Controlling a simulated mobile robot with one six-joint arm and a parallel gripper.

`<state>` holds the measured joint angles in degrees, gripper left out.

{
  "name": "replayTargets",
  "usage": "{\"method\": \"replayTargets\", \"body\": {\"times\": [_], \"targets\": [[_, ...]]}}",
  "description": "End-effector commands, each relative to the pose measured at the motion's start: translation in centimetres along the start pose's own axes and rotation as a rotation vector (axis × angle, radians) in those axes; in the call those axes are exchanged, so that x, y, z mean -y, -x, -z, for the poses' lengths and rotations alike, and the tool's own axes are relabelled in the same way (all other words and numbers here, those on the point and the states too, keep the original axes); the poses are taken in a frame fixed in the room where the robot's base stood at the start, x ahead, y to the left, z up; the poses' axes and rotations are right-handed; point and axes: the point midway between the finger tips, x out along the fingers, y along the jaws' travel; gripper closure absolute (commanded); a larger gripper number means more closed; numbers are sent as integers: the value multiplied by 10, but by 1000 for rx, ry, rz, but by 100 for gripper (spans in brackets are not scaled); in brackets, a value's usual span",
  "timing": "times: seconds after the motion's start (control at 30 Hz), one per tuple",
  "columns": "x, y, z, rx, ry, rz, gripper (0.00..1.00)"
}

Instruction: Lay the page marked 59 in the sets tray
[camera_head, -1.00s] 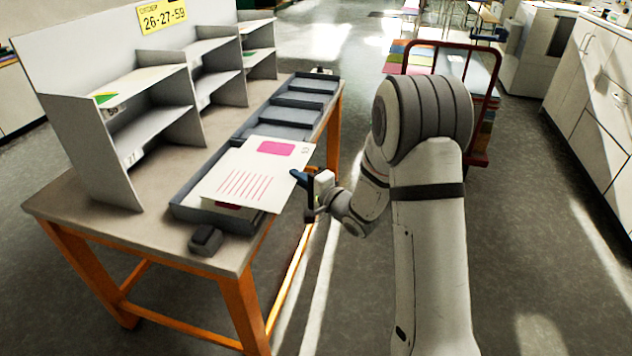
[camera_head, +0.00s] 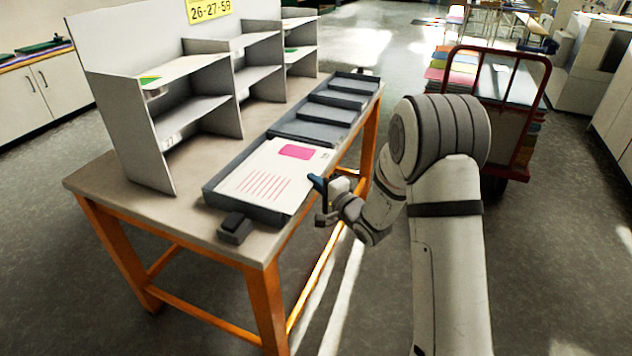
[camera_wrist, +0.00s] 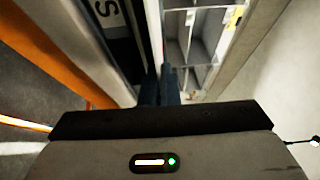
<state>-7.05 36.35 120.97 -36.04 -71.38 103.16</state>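The page (camera_head: 272,180), white with a pink block and pink lines, lies flat over the nearest compartment of the dark grey tray (camera_head: 240,211). A small mark at its far right corner is too small to read. I cannot tell whether it rests on the tray floor or sits just above it. My gripper (camera_head: 316,183) is at the page's right edge with its blue fingers close together on that edge. In the wrist view the fingers (camera_wrist: 165,85) are nearly together, with a pale thin strip running up from them. Part of a label with an "S" shows beside them.
A grey shelf unit (camera_head: 205,105) stands along the table's (camera_head: 120,185) left side, under a yellow sign (camera_head: 208,10) reading 26-27-59. A small dark block (camera_head: 236,228) sits at the tray's near end. Farther tray compartments (camera_head: 325,115) look empty. A red-framed cart (camera_head: 545,90) stands behind my arm.

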Motion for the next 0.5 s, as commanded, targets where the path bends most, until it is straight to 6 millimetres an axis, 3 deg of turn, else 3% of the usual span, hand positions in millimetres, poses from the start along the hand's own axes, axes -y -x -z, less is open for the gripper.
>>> {"method": "replayTargets", "body": {"times": [0.33, 0.5], "targets": [[0, 0, 0, 0, 0, 0, 73], [0, 0, 0, 0, 0, 0, 73]]}}
